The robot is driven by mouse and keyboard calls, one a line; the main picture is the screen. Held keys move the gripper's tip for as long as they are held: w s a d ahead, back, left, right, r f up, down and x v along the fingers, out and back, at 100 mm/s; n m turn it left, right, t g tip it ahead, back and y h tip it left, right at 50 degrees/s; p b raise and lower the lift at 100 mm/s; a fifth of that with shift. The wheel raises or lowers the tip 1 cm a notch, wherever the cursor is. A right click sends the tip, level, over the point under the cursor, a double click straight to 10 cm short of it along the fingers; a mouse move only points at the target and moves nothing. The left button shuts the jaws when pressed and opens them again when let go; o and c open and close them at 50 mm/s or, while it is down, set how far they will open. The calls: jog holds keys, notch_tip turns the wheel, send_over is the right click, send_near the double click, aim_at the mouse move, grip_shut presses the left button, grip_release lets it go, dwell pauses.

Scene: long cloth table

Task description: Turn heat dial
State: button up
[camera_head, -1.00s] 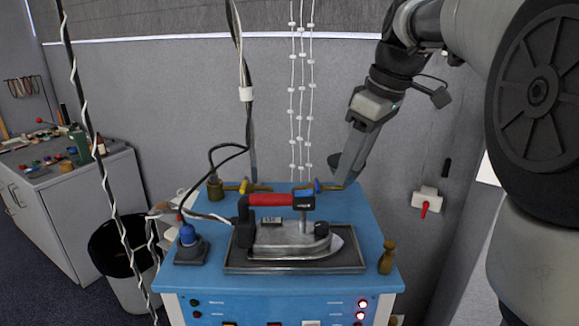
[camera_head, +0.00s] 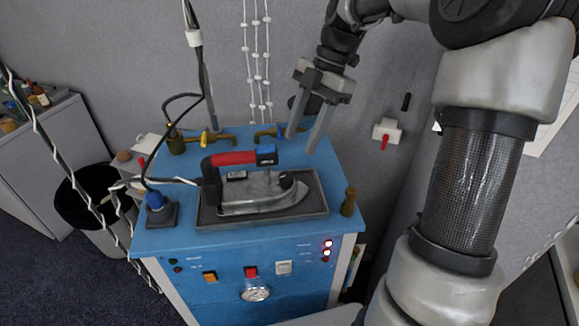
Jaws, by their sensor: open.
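A steam iron (camera_head: 255,197) with a red handle (camera_head: 233,158) lies on a dark rimmed tray (camera_head: 318,208) on the blue cabinet. A dark round knob (camera_head: 287,180) sits near the iron's nose. It is the likely heat dial, but its markings are too small to read. A round gauge-like disc (camera_head: 255,294) shows on the cabinet's front panel. My gripper (camera_head: 300,144) is open and empty, with its fingers pointing down. In the picture it is above and slightly right of the knob, over the cabinet's back right part, apart from the iron.
Brass valves (camera_head: 214,137) line the cabinet's back edge. Cables hang at the left and run to the iron. A wall switch (camera_head: 386,134) is at the right.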

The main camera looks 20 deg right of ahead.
aim_at(287, 175)
jog(key=x, duration=0.9)
jog(key=shift+f, duration=0.15)
jog(key=c, duration=1.1)
jog(key=shift+o, duration=0.2)
